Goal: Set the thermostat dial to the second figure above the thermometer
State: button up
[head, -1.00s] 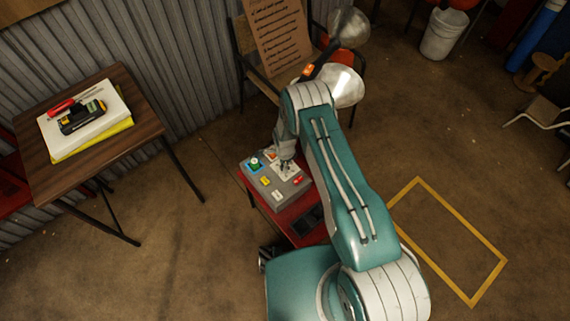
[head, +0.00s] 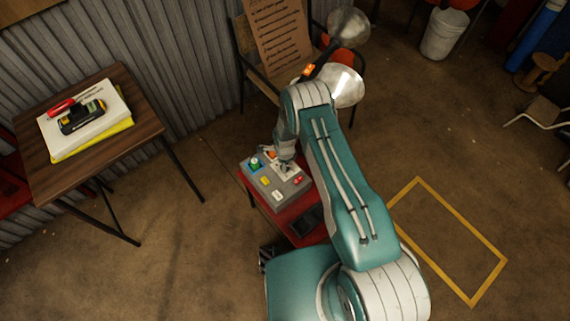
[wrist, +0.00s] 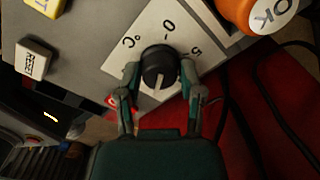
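The thermostat dial (wrist: 160,66) is a round black knob on a white plate (wrist: 146,27) of a grey control box. Its pale pointer mark points down in the wrist view, toward my palm. The plate shows "°C", a "0" and a partly cut "5" beyond the dial. My gripper (wrist: 160,72) is around the dial, one fingertip close on each side; whether both touch it is unclear. In the head view my gripper (head: 287,162) is low over the grey box (head: 268,197), hiding the dial. I cannot make out a thermometer.
A wooden table (head: 137,119) with a black-and-yellow device (head: 82,117) stands left. A written brown board (head: 277,40) leans on a chair behind.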

jog(key=o, duration=0.3)
jog(key=shift+a, duration=0.15)
jog(key=shift+w+r, duration=0.1)
jog(key=shift+r, duration=0.4)
notch_tip(320, 180, up, 11)
jog(key=shift+f, duration=0.1)
